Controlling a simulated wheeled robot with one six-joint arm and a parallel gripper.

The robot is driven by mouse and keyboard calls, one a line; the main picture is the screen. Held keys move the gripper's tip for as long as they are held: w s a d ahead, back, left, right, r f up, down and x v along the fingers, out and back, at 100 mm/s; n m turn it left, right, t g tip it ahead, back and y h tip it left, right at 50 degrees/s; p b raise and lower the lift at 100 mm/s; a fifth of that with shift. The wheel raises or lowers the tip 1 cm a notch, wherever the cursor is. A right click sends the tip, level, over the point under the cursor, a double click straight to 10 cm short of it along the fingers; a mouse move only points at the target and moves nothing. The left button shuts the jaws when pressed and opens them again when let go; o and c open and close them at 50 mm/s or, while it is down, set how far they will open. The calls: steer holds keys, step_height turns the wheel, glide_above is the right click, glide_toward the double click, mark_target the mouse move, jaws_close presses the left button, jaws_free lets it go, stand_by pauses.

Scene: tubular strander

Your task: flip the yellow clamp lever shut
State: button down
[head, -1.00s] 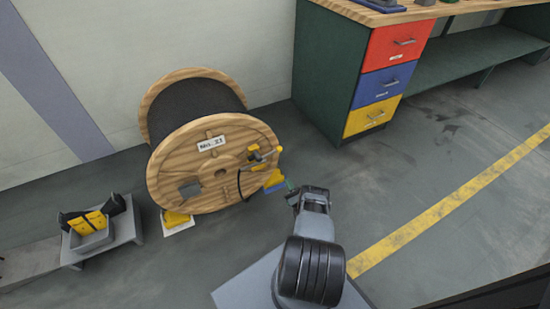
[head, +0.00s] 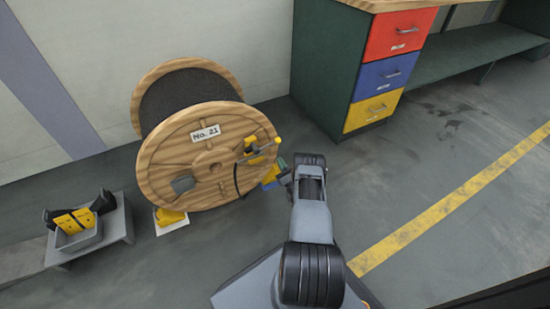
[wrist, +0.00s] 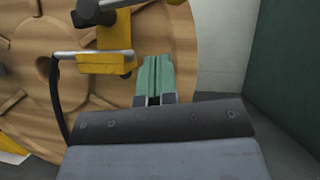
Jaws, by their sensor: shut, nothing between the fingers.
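The yellow clamp (head: 257,148) is mounted on the right part of the wooden reel's front face (head: 195,160). In the wrist view the yellow clamp body (wrist: 112,62) sits at upper left with a grey bar across it, a dark knob (wrist: 90,12) above and a black cable below. In the head view a yellow end sticks out at the clamp's upper right; I cannot tell the lever's exact angle. My gripper (wrist: 154,75) has green fingers, shut and empty, just right of the clamp and apart from it. In the head view my arm partly hides the gripper (head: 281,166).
A yellow chock (head: 170,216) sits under the reel's left, and yellow and blue parts are at its lower right. A low grey stand with a tray (head: 78,240) is at left. A drawer cabinet (head: 375,85) stands behind right. The floor at right is clear.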

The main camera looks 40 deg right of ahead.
steer(key=w+r+b, duration=0.3)
steer(key=r+b, duration=0.1)
steer(key=r, duration=0.1)
steer(key=shift+a+r+b, duration=0.25)
steer(key=shift+a+b, duration=0.1)
steer(key=shift+w, duration=0.1)
